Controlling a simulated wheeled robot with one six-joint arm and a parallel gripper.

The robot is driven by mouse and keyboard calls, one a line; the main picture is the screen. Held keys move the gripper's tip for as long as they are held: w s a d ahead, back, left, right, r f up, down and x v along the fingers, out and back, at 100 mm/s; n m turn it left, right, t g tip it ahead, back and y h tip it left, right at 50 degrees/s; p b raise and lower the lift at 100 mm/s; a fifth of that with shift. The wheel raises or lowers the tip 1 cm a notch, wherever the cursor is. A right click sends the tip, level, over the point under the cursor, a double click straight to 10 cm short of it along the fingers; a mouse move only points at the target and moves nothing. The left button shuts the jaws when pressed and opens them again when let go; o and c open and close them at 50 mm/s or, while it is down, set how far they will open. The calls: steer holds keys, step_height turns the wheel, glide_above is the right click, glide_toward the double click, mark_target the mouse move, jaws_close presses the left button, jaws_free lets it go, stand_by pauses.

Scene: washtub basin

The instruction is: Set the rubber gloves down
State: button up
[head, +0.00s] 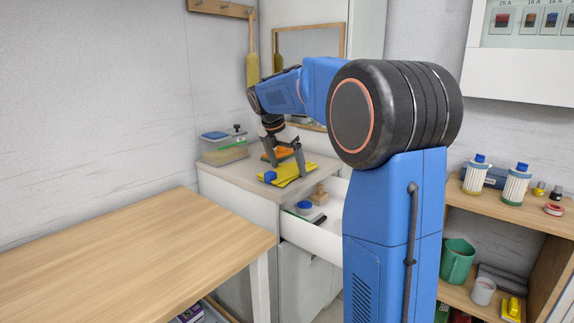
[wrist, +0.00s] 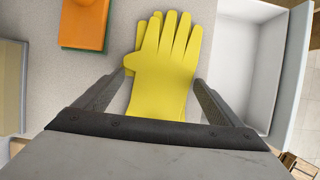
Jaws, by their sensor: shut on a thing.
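The yellow rubber gloves (wrist: 168,62) show in the wrist view between the two fingers of my gripper (wrist: 160,92), fingers of the gloves pointing away. In the head view the gloves (head: 292,174) are at the top of the grey-topped cabinet (head: 240,176), under my gripper (head: 284,166). My gripper points down and is shut on the gloves. They lie on the cabinet top or very close above it; I cannot tell which. The gloves' cuff end is partly hidden by my gripper in the wrist view.
An orange-and-green block (wrist: 84,22) lies left of the gloves. A clear box with a blue lid (head: 222,146) stands behind on the cabinet. An open drawer (head: 316,232) juts out below. A bare wooden table (head: 130,250) stands at left, and shelves (head: 520,210) at right.

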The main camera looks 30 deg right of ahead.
steer(key=shift+f, duration=0.1)
steer(key=o, duration=0.9)
steer(key=v, duration=1.2)
steer(key=s+a+f+m+y, duration=0.1)
steer(key=s+a+m, duration=0.15)
steer(key=s, duration=0.25)
steer(key=s+a+f+m, duration=0.2)
steer(key=s+m, duration=0.1)
steer(key=s, duration=0.2)
steer(key=s+a+f+m+t+y, duration=0.1)
steer(key=s+a+f+m, duration=0.2)
steer(key=s+f+m, duration=0.2)
steer(key=s+a+f+m+t+y, duration=0.1)
steer(key=s+a+f+m, duration=0.2)
steer(key=s+f+m, duration=0.3)
steer(key=s+a+f+m+t+y, duration=0.1)
steer(key=s+a+f+m, duration=0.2)
steer(key=s+f, duration=0.7)
steer(key=shift+s+f+m, duration=0.15)
steer(key=shift+s+m, duration=0.5)
steer(key=shift+s, duration=0.8)
steer(key=shift+s+f+m, duration=0.2)
steer(key=shift+s+m, duration=0.4)
steer(key=shift+s, duration=0.9)
